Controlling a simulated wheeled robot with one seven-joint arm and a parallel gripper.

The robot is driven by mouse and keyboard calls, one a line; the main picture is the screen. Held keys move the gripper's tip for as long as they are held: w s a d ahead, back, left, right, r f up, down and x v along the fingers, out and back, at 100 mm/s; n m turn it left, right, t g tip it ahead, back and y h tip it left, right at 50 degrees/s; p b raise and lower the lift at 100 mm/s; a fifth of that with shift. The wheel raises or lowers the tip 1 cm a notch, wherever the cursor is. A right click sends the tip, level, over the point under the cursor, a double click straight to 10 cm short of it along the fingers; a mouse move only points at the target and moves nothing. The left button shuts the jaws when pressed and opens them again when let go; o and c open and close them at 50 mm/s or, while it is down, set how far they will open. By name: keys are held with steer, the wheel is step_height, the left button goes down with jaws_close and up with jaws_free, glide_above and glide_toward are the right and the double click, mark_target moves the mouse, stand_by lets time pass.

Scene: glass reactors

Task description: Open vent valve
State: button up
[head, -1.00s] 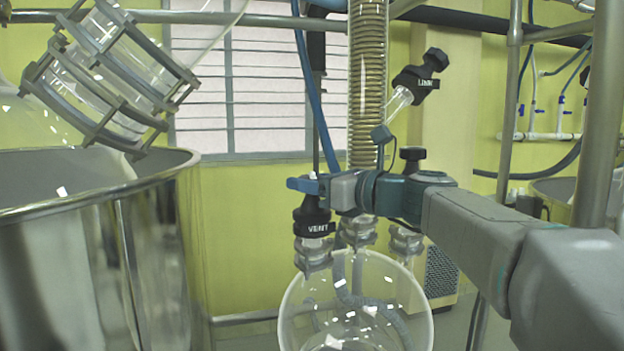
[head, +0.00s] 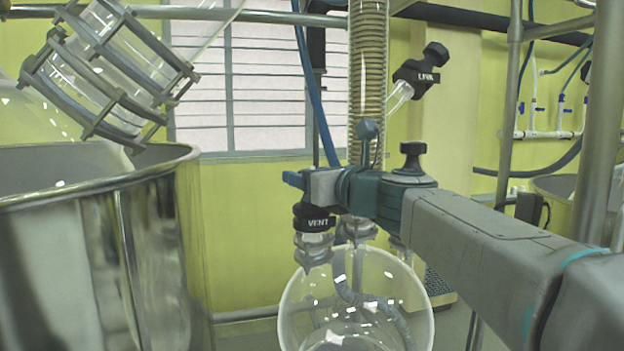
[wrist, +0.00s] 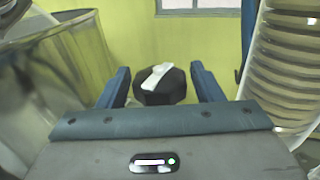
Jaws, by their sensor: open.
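The vent valve (head: 314,220) is a black cap labelled VENT on a clear glass neck, on top of the round glass flask (head: 300,300). In the wrist view the black valve knob (wrist: 163,92), with a white pointer bar on its top, sits between the two blue fingers. My gripper (head: 294,180) is open, its fingertips at the top of the valve. In the wrist view my gripper (wrist: 160,88) has a visible gap on each side of the knob. The knob's upper part is hidden by the gripper in the head view.
A coiled glass condenser (head: 368,80) rises just behind my gripper. Another black valve (head: 418,76) stands at its upper right. A large steel vessel (head: 130,250) is at the left. A blue hose (head: 308,80) hangs close behind the gripper.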

steer(key=shift+m+t+h, duration=0.7)
steer(key=shift+m+h, duration=0.5)
steer(key=shift+h, duration=0.55)
steer(key=shift+m+t+h, duration=0.7)
steer(key=shift+m+h, duration=0.5)
steer(key=shift+h, duration=0.55)
steer(key=c, duration=0.8)
steer(key=shift+o, duration=0.2)
steer(key=shift+y, duration=0.3)
steer(key=n+g+y, duration=0.2)
steer(key=n+y, duration=0.2)
steer(key=y, duration=0.1)
steer(key=shift+y, duration=0.3)
steer(key=shift+n+g+y+p, duration=0.75)
steer(key=shift+n+g+y, duration=1.45)
steer(key=shift+g+y, duration=0.2)
